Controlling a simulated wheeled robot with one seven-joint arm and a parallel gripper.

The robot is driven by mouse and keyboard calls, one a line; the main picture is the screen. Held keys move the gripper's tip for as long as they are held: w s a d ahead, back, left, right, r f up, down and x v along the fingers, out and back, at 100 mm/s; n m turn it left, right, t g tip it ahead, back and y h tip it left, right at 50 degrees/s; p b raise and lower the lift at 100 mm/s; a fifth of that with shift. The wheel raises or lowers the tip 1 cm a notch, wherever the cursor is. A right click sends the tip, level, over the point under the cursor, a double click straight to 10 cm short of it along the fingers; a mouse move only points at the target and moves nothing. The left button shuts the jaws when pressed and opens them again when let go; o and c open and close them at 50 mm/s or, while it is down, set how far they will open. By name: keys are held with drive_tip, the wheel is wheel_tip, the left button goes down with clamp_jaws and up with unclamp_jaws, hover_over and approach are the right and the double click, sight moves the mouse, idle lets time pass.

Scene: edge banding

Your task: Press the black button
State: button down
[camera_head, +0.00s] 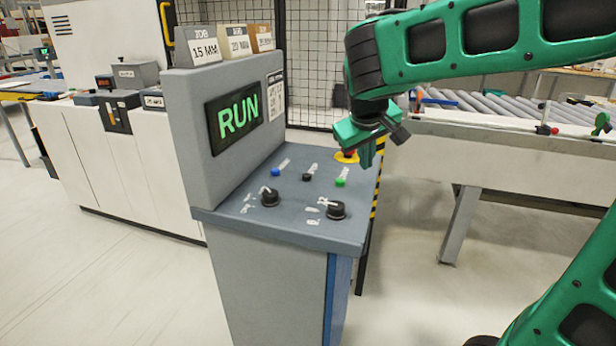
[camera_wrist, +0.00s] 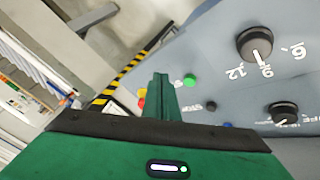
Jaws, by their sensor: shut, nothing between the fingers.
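The black button (camera_head: 306,177) sits on the sloped grey panel (camera_head: 240,214), between a blue button (camera_head: 275,172) and a green button (camera_head: 340,183). In the wrist view the black button (camera_wrist: 211,106) shows to the right of my fingers, with a white label beside it. My gripper (camera_head: 367,158) is shut and empty, above the right back part of the panel near the green button. In the wrist view its closed fingers (camera_wrist: 161,82) stand apart from the black button. The gripper partly hides a red button on a yellow base (camera_head: 346,156).
Two black knobs (camera_head: 270,197) (camera_head: 336,210) stand at the panel's front. An upright screen housing reading RUN (camera_head: 238,117) rises at its left, with job cards on top. A roller conveyor (camera_head: 480,105) is behind at right. A wire fence stands behind the panel.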

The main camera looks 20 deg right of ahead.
sight(307, 177)
drive_tip(key=w+a+r+n+t, duration=0.3)
drive_tip(key=w+a+r, duration=0.2)
drive_tip(key=w+a, duration=0.4)
drive_tip(key=a, duration=0.2)
drive_tip(key=shift+a+r, duration=0.25)
drive_tip(key=shift+a, duration=0.1)
drive_tip(key=shift+f, duration=5.25)
drive_tip(key=shift+r, duration=0.9)
